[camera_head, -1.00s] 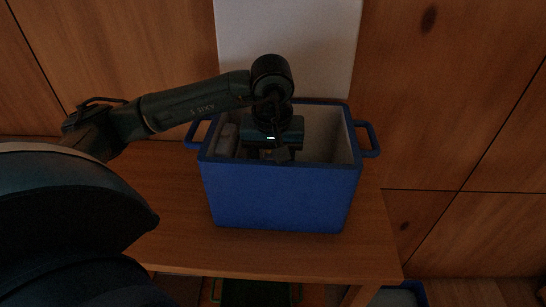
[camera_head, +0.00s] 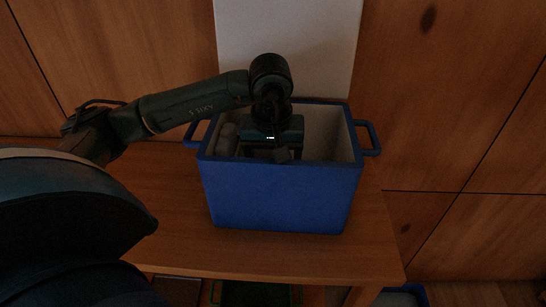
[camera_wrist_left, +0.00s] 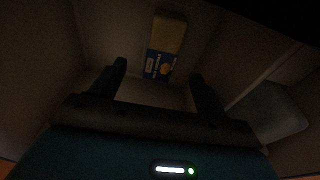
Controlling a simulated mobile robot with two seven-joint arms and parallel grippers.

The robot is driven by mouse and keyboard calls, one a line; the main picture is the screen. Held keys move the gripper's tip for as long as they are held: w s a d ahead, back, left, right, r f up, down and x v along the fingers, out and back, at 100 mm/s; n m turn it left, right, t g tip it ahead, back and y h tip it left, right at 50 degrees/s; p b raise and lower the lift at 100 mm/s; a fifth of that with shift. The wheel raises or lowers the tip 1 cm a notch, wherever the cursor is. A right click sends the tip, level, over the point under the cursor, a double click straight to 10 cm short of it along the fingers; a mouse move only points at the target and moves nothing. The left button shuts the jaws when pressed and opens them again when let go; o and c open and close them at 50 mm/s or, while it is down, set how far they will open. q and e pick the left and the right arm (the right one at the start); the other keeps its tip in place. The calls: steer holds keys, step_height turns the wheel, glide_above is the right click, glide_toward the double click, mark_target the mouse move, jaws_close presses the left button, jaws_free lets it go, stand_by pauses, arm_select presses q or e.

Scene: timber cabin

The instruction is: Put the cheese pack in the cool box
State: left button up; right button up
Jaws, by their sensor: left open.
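The blue cool box (camera_head: 281,196) stands open on a wooden table, with a pale inside. My left gripper (camera_head: 270,153) reaches down into it from above; its fingertips are hidden by the front wall in the head view. In the left wrist view my left gripper (camera_wrist_left: 158,70) is open, its two fingers spread apart. The cheese pack (camera_wrist_left: 166,38), yellow with a blue label, shows inside the box, beyond the gap between the fingers and apart from both. The head view does not show the pack. My right gripper is not in view.
A pale container (camera_head: 227,139) sits inside the box at the left; it also shows in the left wrist view (camera_wrist_left: 266,112). The table (camera_head: 277,257) is clear around the box. A wood-panelled wall and a white panel (camera_head: 287,45) stand behind.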

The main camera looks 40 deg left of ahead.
arm_select(q)
steer(key=shift+s+f+p, duration=0.25)
steer(key=shift+p, duration=0.1)
step_height(320, 180, up, 13)
steer(key=s+p, duration=0.1)
steer(key=shift+d+f+p, duration=0.15)
steer(key=shift+d+p, duration=0.15)
steer(key=shift+d, duration=0.15)
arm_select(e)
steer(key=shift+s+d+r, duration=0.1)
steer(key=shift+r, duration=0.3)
arm_select(q)
steer(key=shift+s, duration=0.1)
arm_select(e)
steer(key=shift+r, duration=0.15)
